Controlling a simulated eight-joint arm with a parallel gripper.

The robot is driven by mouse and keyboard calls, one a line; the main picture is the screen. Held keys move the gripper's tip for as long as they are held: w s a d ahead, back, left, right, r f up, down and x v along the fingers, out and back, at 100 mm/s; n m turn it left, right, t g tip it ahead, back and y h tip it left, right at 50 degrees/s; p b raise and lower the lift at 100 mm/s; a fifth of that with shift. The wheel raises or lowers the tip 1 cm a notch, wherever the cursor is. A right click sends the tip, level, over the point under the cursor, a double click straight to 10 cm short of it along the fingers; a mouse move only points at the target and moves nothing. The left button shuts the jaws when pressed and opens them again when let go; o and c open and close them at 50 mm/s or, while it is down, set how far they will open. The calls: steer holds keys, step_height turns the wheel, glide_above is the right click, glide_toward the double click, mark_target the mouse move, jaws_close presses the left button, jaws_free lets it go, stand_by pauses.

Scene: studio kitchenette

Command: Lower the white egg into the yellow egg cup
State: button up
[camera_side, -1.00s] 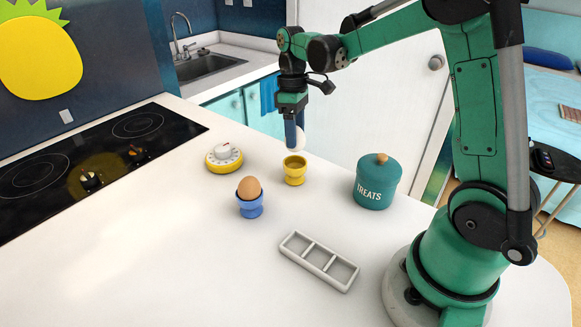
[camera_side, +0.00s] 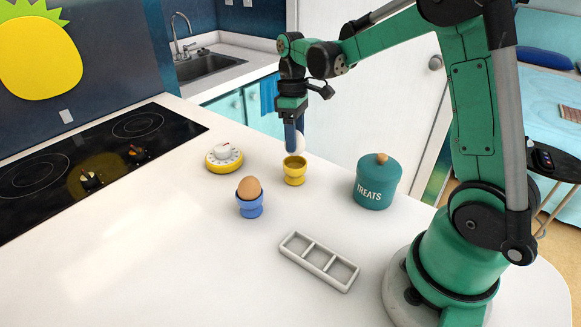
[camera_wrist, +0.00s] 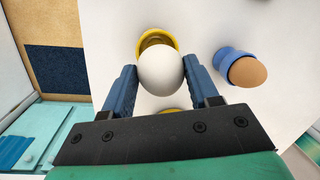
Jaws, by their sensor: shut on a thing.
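The white egg (camera_wrist: 160,72) is between the two blue fingers of my gripper (camera_wrist: 160,88) in the wrist view, and the gripper is shut on it. In the side view the egg (camera_side: 300,143) shows beside the finger of my gripper (camera_side: 295,140), partly hidden by it. The yellow egg cup (camera_side: 294,174) stands upright on the counter just below the egg. In the wrist view the egg covers most of the yellow cup (camera_wrist: 157,36), leaving its far rim showing. Whether the egg touches the cup I cannot tell.
A blue egg cup (camera_side: 250,207) with a brown egg (camera_side: 249,188) stands front left of the yellow cup. A yellow and white timer (camera_side: 223,157) is at left, a teal treats jar (camera_side: 376,185) at right. A white three-compartment tray (camera_side: 319,262) lies in front.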

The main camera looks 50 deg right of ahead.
steer(key=shift+f, duration=1.55)
stand_by(0.5)
steer(key=o, duration=1.3)
steer(key=shift+o, duration=0.2)
steer(key=r, duration=0.5)
steer(key=shift+w+d, duration=0.25)
steer(key=shift+w, duration=0.1)
steer(key=shift+a+r, duration=0.2)
steer(key=shift+r, duration=0.2)
steer(key=s+a+r+m+t+h, duration=0.1)
steer(key=s+a+r+m+t, duration=0.1)
steer(key=s+a+t, duration=0.5)
steer(key=a+m+t, duration=0.1)
steer(key=a, duration=0.2)
steer(key=shift+s+r+m+t, duration=0.25)
steer(key=shift+s+m+t, duration=0.05)
steer(key=shift+m+t, duration=0.1)
